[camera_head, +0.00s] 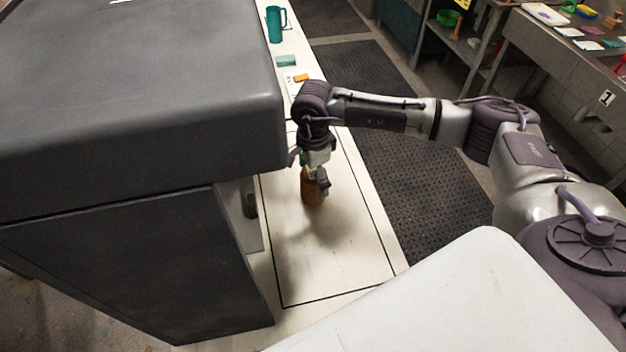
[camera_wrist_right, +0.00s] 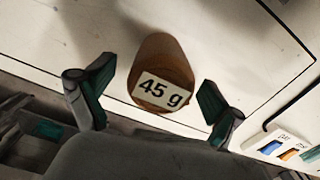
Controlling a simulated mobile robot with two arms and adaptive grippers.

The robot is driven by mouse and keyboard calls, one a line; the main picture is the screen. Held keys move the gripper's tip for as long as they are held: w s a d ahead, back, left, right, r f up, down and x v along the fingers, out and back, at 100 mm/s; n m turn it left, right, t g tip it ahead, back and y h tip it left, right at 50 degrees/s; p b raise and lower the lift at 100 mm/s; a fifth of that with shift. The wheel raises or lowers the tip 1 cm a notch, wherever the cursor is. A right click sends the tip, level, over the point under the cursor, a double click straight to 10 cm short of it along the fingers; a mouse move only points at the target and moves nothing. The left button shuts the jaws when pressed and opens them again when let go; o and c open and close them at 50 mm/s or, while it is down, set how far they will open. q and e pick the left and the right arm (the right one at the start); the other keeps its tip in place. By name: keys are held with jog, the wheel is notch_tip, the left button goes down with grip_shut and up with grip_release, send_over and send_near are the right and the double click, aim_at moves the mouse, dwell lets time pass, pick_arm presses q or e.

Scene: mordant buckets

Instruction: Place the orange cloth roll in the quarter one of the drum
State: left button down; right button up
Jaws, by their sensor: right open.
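An orange-brown roll (camera_head: 312,193) stands upright on the white bench inside a black outlined rectangle. It also shows in the right wrist view (camera_wrist_right: 163,58), with a "45 g" label on its end. My right gripper (camera_head: 311,178) is over the roll and hides part of it. In the wrist view its two fingers (camera_wrist_right: 157,92) are apart, one on each side of the roll, with gaps visible. My left gripper is not in view. I cannot make out a drum or its quarters in either view.
A large dark grey cabinet (camera_head: 130,80) stands close left of the roll and overhangs the bench. Farther back are a teal jug (camera_head: 275,25), a teal block (camera_head: 286,61) and a small orange piece (camera_head: 301,77). The bench (camera_head: 335,265) is clear in front of the roll.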

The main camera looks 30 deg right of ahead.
jog(key=shift+f+p, duration=0.35)
jog(key=shift+f, duration=1.15)
jog(key=shift+r, duration=0.1)
jog(key=c, duration=1.4)
jog(key=shift+w, duration=0.1)
